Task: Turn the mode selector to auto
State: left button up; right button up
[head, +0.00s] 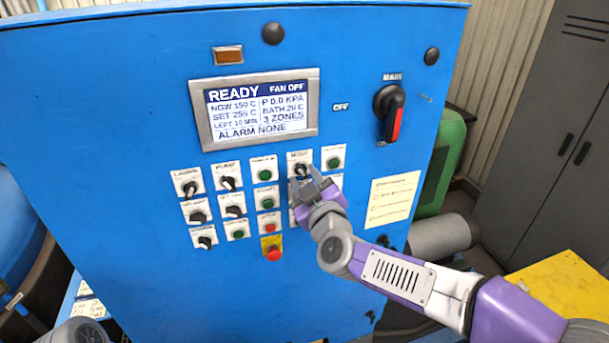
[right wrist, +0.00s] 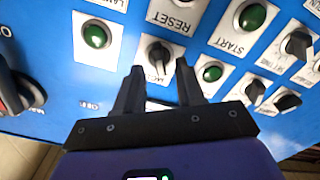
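The mode selector (head: 301,170) is a small black knob on a white plate, in the top row of the blue panel's controls. In the right wrist view the knob (right wrist: 158,54) lies just beyond my fingertips, roughly centred between them; its label is partly hidden. My right gripper (head: 305,180) is open and empty, just below the knob in the head view. In the right wrist view its two dark fingers (right wrist: 160,72) are apart. I cannot tell whether either finger touches the knob. My left gripper is not in view.
Other black knobs (head: 228,183) and green buttons (head: 265,175) surround the selector. A red emergency button (head: 273,253) is below. The display (head: 262,108) reads READY. A main switch (head: 389,108) is at right. A grey locker (head: 545,140) and yellow surface (head: 565,290) stand right.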

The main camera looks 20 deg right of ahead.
jog(key=shift+w, duration=0.75)
grip_shut()
jog(key=shift+m, duration=0.3)
jog(key=m+b, duration=0.2)
jog(key=m, duration=0.3)
jog(key=shift+d+f+m, duration=0.1)
jog(key=shift+m, duration=0.2)
jog(key=m+b, duration=0.2)
jog(key=m, duration=0.3)
jog(key=shift+m, duration=0.3)
grip_release()
